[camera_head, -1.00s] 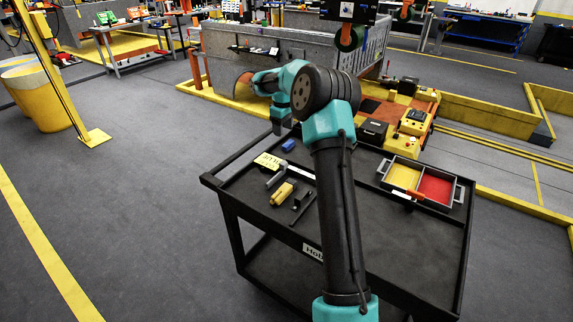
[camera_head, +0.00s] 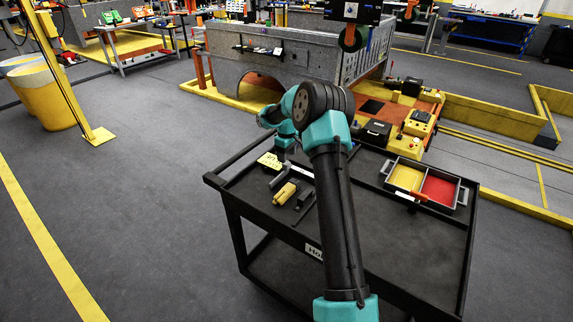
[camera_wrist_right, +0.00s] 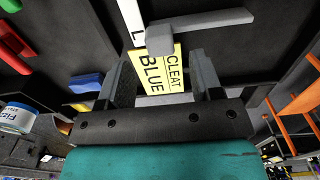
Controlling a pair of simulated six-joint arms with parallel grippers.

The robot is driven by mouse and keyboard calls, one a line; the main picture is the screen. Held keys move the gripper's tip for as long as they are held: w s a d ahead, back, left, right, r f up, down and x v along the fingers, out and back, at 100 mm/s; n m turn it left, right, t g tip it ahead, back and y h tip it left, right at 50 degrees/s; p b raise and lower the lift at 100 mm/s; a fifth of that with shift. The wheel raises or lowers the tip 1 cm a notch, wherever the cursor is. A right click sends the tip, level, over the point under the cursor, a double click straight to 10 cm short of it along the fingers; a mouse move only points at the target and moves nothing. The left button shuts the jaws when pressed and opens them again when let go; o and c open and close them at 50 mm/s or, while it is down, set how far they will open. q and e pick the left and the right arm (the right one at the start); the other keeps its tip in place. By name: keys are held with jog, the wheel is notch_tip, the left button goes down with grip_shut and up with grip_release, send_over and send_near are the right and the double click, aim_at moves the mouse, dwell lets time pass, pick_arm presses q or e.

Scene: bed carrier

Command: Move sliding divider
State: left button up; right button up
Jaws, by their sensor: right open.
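A dark tray (camera_head: 461,197) with a yellow compartment (camera_head: 407,178) and a red compartment (camera_head: 439,188) sits on the right half of the black cart. A thin divider (camera_head: 424,184) stands between the two compartments. My right gripper (camera_wrist_right: 162,78) is open and empty above the cart's left part, well away from the tray. My left gripper is not in view.
A blue piece (camera_wrist_right: 86,80) lies beside the card. The cart top in front of the tray is clear. A machine with yellow parts stands behind.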

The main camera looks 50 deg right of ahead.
aim_at(287, 164)
notch_tip(287, 164, down, 5)
jog(key=shift+f, duration=0.1)
jog(key=shift+c, duration=0.4)
grip_shut()
dwell(0.4)
